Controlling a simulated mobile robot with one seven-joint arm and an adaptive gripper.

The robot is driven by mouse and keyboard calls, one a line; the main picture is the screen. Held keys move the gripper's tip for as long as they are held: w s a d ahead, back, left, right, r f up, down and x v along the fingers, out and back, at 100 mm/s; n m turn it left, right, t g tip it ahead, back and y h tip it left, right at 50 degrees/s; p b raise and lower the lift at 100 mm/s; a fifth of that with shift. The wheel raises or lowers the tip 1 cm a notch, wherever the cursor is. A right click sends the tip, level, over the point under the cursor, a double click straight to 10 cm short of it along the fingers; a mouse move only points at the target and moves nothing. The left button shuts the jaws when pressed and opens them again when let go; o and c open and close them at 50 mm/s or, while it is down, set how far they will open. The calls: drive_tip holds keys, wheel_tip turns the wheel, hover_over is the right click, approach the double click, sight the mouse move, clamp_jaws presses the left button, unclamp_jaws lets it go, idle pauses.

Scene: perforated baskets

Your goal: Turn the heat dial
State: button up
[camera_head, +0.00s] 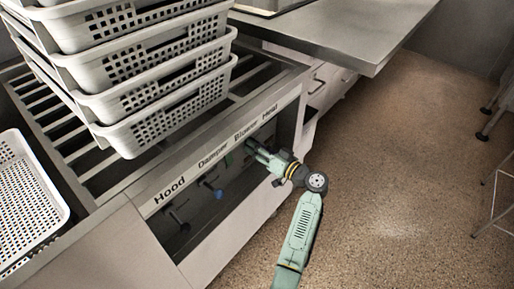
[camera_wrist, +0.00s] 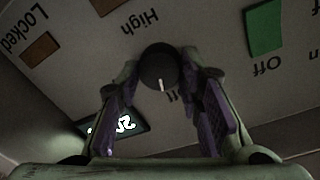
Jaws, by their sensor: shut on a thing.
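The heat dial (camera_wrist: 158,66) is a round black knob with a white pointer mark, at the upper middle of the wrist view. My gripper (camera_wrist: 160,78) has one purple-padded finger on each side of it and is shut on it. In the head view my gripper (camera_head: 252,147) reaches into the recessed panel under the "Heat" label (camera_head: 270,110). The dial is hidden there by the gripper and shadow.
The panel also carries a green block (camera_wrist: 264,28), orange-brown blocks (camera_wrist: 40,49) and a lit display (camera_wrist: 113,127). A blue knob (camera_head: 218,194) sits further left in the recess. Stacked perforated baskets (camera_head: 165,112) stand above on the slatted top.

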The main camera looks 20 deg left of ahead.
drive_tip(key=shift+w+m+g+p, duration=0.2)
drive_tip(key=shift+m+p, duration=1.1)
drive_tip(key=shift+m, duration=2.1)
drive_tip(key=shift+s+m+g+p, duration=0.1)
drive_tip(key=shift+m+g+p, duration=0.2)
drive_tip(key=shift+m+p, duration=2.05)
drive_tip(key=shift+f+m+b, duration=0.1)
drive_tip(key=shift+m+b, duration=0.85)
drive_tip(key=shift+m, duration=0.3)
drive_tip(key=o, duration=1.2)
drive_tip(key=shift+c, duration=0.2)
drive_tip(key=shift+d, duration=0.15)
drive_tip(key=v, duration=1.1)
drive_tip(key=shift+d, duration=0.4)
